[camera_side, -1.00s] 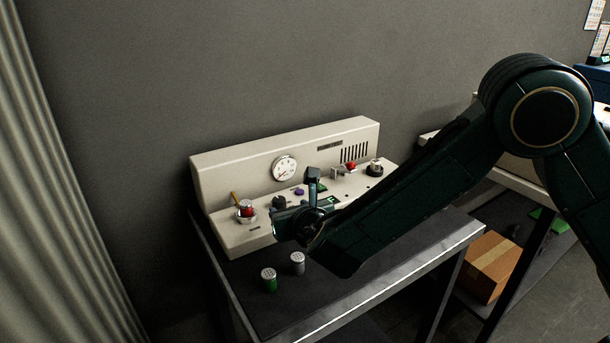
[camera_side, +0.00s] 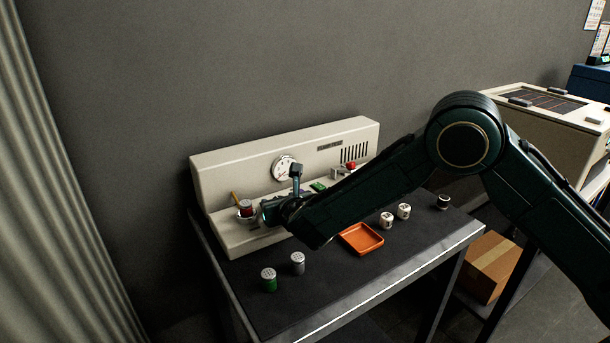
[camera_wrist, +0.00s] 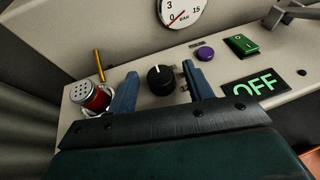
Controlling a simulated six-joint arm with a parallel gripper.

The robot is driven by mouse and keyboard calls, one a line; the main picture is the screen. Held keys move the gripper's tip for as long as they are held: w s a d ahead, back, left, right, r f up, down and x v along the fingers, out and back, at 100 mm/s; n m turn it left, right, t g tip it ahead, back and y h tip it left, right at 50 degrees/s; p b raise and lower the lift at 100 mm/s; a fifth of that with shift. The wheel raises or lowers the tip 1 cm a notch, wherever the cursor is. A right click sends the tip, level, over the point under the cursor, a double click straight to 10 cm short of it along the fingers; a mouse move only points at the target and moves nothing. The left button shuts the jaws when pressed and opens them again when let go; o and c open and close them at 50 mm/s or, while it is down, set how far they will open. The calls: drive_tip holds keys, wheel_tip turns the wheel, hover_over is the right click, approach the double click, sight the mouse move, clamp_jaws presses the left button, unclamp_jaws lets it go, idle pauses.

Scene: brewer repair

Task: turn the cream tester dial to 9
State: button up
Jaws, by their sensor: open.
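The cream tester (camera_side: 225,180) is a long cream console with a raised back panel, on the dark bench. Its dial (camera_wrist: 160,80) is a round black knob with a white pointer line, pointing roughly up in the wrist view. My gripper (camera_wrist: 162,92) is open, with one blue finger on each side of the dial in the picture. No contact between fingers and dial can be made out. In the side view my gripper (camera_side: 267,211) is over the console's front left and hides the dial.
A red-bodied canister (camera_wrist: 92,97) sits left of the dial. A purple button (camera_wrist: 205,53), green rocker switch (camera_wrist: 243,44) and OFF display (camera_wrist: 255,90) lie to its right. A gauge (camera_side: 284,166) is behind. Shakers (camera_side: 269,279) and an orange tray (camera_side: 361,238) stand on the bench.

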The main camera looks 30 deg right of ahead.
drive_tip(key=c, duration=1)
drive_tip(key=shift+o, duration=0.2)
drive_tip(key=shift+h, duration=0.4)
drive_tip(key=shift+w+a+m+h, duration=0.15)
drive_tip(key=shift+m+h, duration=0.15)
drive_tip(key=shift+m, duration=0.2)
drive_tip(key=shift+w+a+r+m+g+h, duration=0.1)
drive_tip(key=shift+m+g+h, duration=1)
drive_tip(key=shift+m+h, duration=0.65)
